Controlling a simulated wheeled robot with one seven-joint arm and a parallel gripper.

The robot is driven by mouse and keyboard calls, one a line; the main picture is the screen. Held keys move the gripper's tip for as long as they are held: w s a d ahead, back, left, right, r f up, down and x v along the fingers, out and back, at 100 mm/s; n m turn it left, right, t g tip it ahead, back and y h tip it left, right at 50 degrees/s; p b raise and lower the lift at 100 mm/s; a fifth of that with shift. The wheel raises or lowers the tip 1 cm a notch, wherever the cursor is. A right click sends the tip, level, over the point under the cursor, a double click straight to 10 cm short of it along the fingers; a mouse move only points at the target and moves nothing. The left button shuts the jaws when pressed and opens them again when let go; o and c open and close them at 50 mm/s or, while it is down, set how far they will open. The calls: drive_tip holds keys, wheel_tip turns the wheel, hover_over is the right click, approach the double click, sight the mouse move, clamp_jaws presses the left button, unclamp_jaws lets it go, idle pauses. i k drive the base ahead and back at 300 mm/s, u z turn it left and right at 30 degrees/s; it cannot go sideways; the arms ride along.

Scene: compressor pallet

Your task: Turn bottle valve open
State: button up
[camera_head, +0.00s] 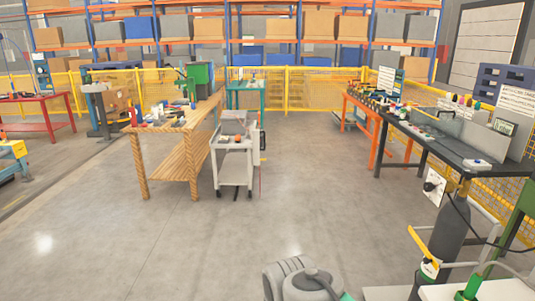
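A dark grey upright cylinder (450,232), which looks like a gas bottle, stands at the lower right in the head view. Its narrow top has a yellowish-brown part (463,188), and I cannot make out a valve handle there. A white panel with a black round knob or dial (434,187) is just left of the top. A thin black line, like a hose, curves from there to the right. A yellow bar (424,246) slants in front of the cylinder's lower left. My gripper is not in view.
A grey finned body (290,280) rises at the bottom edge; I cannot tell what it is. A white surface (495,289) and green parts are at the lower right. A black workbench (470,154), grey cart (234,160) and wooden bench (165,135) stand beyond. The middle floor is clear.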

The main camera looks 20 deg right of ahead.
sight(469, 173)
drive_tip(key=z, duration=0.2)
drive_tip(key=i, duration=2.05)
drive_tip(key=z, duration=1.35)
drive_tip(key=i, duration=1.05)
drive_tip(key=z, duration=1.1)
